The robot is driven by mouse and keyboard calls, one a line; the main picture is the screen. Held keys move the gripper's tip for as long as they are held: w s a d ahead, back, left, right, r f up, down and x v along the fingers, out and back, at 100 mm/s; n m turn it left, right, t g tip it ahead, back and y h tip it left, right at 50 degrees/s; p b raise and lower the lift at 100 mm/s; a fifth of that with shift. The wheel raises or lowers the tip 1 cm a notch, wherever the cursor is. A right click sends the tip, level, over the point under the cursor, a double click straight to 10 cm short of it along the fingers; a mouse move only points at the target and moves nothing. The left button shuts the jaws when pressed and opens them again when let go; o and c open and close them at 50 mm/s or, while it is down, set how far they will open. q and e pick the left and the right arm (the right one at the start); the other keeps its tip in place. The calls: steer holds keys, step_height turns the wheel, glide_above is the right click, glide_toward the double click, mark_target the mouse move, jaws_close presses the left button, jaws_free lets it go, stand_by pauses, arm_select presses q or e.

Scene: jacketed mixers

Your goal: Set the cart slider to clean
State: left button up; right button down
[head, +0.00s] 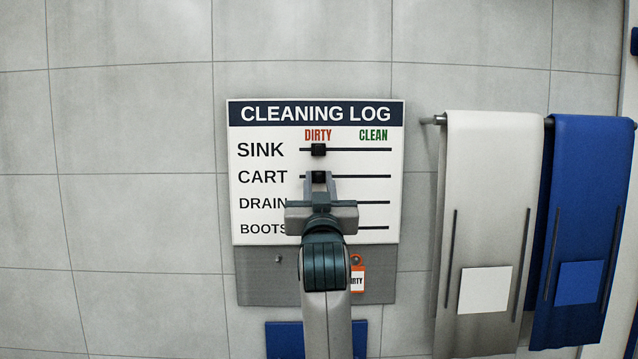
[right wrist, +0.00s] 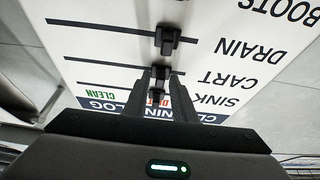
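The cleaning log board (head: 250,220) hangs on the tiled wall, with rows SINK, CART, DRAIN and BOOTS under DIRTY and CLEAN. The black cart slider (head: 318,177) is at the DIRTY end of its track; it also shows in the right wrist view (right wrist: 160,72). My right gripper (head: 320,180) points at the board with a fingertip on each side of this slider. The narrow finger gap matches the knob's width, so it looks shut on it. My right gripper hides the drain and boots sliders in the head view. My left gripper is not in view.
The sink slider (head: 318,150) sits at DIRTY just above. The drain slider (right wrist: 168,38) shows close by in the right wrist view. An orange tag (head: 358,278) hangs below. Grey (head: 490,190) and blue (head: 585,190) cloths hang on the right. The cart track toward CLEAN is clear.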

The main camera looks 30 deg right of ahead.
steer(key=s+d, duration=0.2)
steer(key=d, duration=0.1)
steer(key=s+d, duration=0.2)
steer(key=d, duration=0.2)
steer(key=s+d+p, duration=0.1)
steer(key=s+d, duration=0.1)
steer(key=d, duration=0.1)
steer(key=shift+s+d, duration=0.3)
steer(key=shift+d, duration=0.05)
steer(key=shift+w+a, duration=0.1)
steer(key=c, duration=1.8)
jaws_free()
steer(key=shift+f, duration=0.1)
